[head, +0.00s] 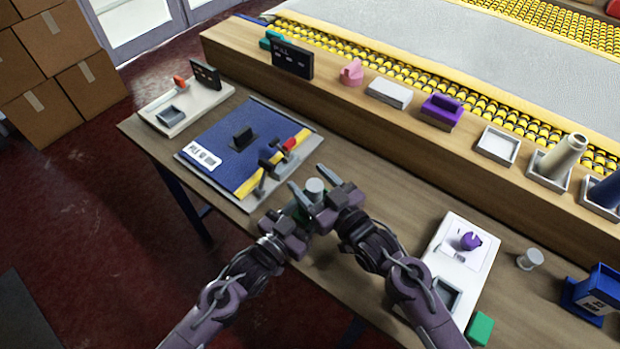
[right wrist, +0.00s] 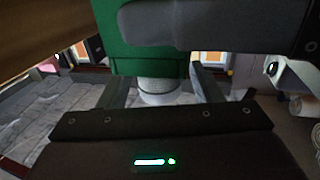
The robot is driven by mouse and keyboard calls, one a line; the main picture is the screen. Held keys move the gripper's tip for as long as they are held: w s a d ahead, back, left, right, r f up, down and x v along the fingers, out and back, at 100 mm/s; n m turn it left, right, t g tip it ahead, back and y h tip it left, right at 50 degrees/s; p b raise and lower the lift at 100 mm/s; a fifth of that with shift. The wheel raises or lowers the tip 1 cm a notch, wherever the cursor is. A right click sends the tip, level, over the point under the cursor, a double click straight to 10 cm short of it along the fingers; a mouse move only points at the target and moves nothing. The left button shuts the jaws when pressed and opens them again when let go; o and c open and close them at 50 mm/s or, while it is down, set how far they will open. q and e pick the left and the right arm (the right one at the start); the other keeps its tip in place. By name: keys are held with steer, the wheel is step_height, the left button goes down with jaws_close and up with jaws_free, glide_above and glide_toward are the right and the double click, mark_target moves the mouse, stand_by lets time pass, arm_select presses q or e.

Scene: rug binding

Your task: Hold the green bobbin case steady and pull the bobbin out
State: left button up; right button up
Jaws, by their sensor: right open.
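The green bobbin case (right wrist: 150,55) is held above the table and shows as a small green patch in the head view, mostly hidden by my grippers. My left gripper (head: 292,217) is at the case; one of its dark fingers lies across the case's face in the right wrist view. The pale grey bobbin (head: 314,187) sticks out of the case; its ribbed side shows in the right wrist view (right wrist: 160,91). My right gripper (head: 312,182) is open, with one finger on each side of the bobbin and gaps beside it.
A blue mat (head: 215,135) with a small clamp-like fixture lies left of the grippers. A white tray (head: 461,253) with a purple knob, a green block (head: 480,328), a grey spool (head: 530,259) and a blue holder (head: 598,290) stand right. A raised wooden shelf (head: 400,146) runs behind.

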steer(key=shift+w+a, duration=0.3)
steer(key=c, duration=1.1)
steer(key=shift+r, duration=0.1)
steer(key=shift+r, duration=4.2)
arm_select(q)
steer(key=o, duration=1.2)
